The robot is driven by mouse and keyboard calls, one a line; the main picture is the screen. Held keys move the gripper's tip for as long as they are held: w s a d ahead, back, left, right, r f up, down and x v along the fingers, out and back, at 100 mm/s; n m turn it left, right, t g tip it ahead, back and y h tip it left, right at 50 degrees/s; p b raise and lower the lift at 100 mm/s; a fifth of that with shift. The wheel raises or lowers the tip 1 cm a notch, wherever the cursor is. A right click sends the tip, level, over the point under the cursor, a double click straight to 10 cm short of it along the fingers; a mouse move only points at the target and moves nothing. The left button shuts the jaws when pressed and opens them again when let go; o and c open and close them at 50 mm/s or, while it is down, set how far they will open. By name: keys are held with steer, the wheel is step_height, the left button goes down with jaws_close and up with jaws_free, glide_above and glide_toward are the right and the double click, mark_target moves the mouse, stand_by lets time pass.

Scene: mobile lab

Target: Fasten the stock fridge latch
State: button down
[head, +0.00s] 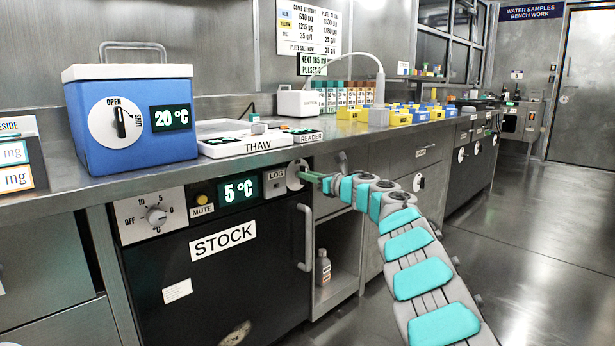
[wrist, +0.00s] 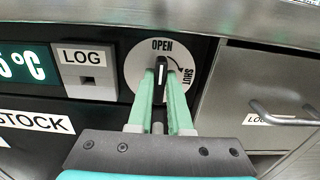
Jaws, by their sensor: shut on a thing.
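The stock fridge (head: 240,270) is a dark unit under the bench with a white STOCK label and a 5 °C display. Its latch is a round white dial (head: 297,175) at its upper right, marked OPEN at the top and SHUT at the right. In the wrist view the black latch knob (wrist: 161,72) stands upright, its white line pointing to OPEN. My gripper (wrist: 162,80) has its green fingers shut on this knob. In the head view my gripper (head: 318,177) reaches the dial from the right and covers part of it.
A blue box (head: 130,125) with its own OPEN/SHUT dial stands on the bench above. The fridge's vertical handle (head: 306,238) is below the latch. A LOG box (wrist: 88,72) sits left of the dial. An open shelf holds a bottle (head: 323,268). The floor at right is clear.

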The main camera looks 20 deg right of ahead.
steer(key=shift+m, duration=0.3)
steer(key=m+p, duration=0.4)
steer(key=m, duration=0.1)
steer(key=m+p, duration=0.5)
steer(key=m, duration=0.1)
steer(key=d+m+p, duration=0.1)
steer(key=m+p, duration=0.4)
steer(key=m, duration=0.1)
steer(key=shift+w+f, duration=0.15)
steer(key=shift+f, duration=0.2)
steer(key=shift+f+m, duration=0.1)
steer(key=shift+m, duration=0.2)
stand_by(0.3)
steer(key=c, duration=0.8)
jaws_free()
steer(key=shift+c, duration=0.2)
